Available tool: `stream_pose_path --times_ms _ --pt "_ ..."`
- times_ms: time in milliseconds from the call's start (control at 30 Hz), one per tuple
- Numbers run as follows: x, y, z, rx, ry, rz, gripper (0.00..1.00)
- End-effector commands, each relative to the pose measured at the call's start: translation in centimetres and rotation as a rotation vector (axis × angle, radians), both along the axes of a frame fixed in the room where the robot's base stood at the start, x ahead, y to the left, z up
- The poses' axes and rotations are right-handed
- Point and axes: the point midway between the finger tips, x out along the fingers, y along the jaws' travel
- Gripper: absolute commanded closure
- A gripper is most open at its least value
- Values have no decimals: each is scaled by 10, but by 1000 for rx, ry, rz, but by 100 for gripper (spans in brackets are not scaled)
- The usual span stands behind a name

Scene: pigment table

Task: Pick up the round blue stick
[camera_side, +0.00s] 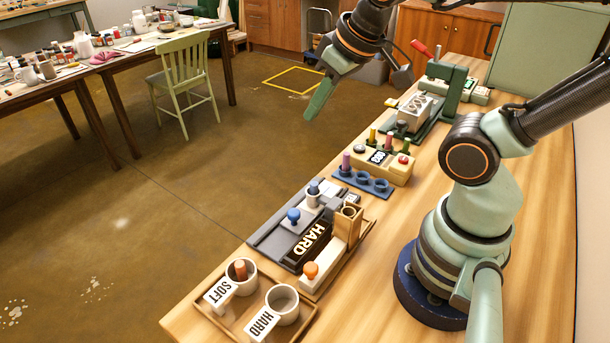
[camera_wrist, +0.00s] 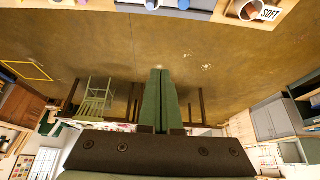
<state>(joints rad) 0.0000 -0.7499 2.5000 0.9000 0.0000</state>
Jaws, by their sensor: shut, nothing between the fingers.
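A short blue stick (camera_side: 313,187) stands upright in a small white holder on the grey tray in the side view. A blue piece with a round knob top (camera_side: 293,215) stands on the same tray, nearer the camera. I cannot tell for sure which one is the round blue stick. A blue piece (camera_wrist: 183,4) is cut off at the top edge of the wrist view. My gripper (camera_side: 308,117) is shut and empty, high above and beyond the table's far-left edge, well apart from both. Its two green fingers (camera_wrist: 161,72) lie together in the wrist view.
The HARD block (camera_side: 309,240) and an orange-topped piece (camera_side: 311,271) sit beside the blue pieces. SOFT (camera_side: 242,276) and HARD (camera_side: 283,304) cups stand at the front. A blue rack (camera_side: 377,185) and a buttoned box (camera_side: 391,166) are farther back. Bare floor lies under my gripper.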

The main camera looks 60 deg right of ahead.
Motion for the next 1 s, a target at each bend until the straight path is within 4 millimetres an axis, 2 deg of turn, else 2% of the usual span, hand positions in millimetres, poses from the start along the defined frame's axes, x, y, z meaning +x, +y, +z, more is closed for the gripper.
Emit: stream_pose_path --times_ms 467,500,633,667,1000 --pt "0 0 0 0 0 0 100" --pt "0 0 0 0 0 0 96" --pt "0 0 0 0 0 0 46" --pt "0 0 0 0 0 0 43" --pt "1 -1 -1 -10 8 17 43"
